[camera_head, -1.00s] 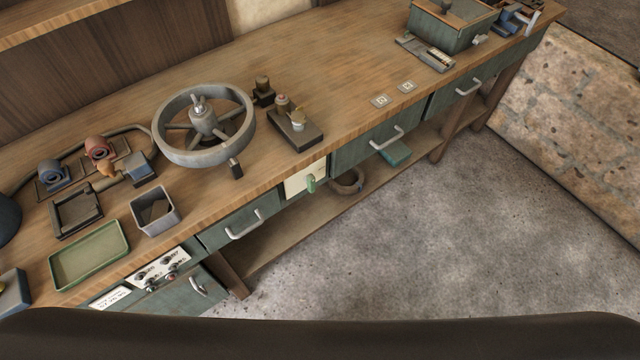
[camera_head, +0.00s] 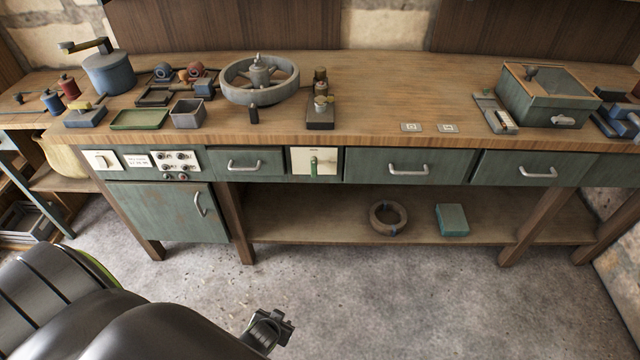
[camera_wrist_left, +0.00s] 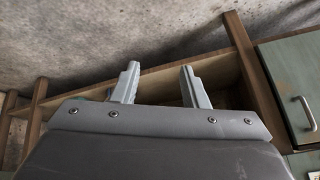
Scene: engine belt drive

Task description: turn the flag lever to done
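The flag lever (camera_head: 313,165) is a small green handle on a cream panel (camera_head: 329,156) in the front of the workbench, between two green drawers. It points roughly up and down. Any lettering on the panel is too small to read. My left gripper (camera_wrist_left: 160,67) shows in the left wrist view with its two grey fingers spread apart and nothing between them. In the head view my dark arm is at lower left, well short of the bench and the lever. My right gripper is in no view.
A workbench (camera_head: 370,92) holds a large handwheel (camera_head: 232,90), trays and a green box (camera_head: 545,100). Drawer handles (camera_head: 408,170) stick out of its front. A brown ring (camera_head: 375,222) and a teal box (camera_head: 452,220) lie on the lower shelf. The floor before the bench is clear.

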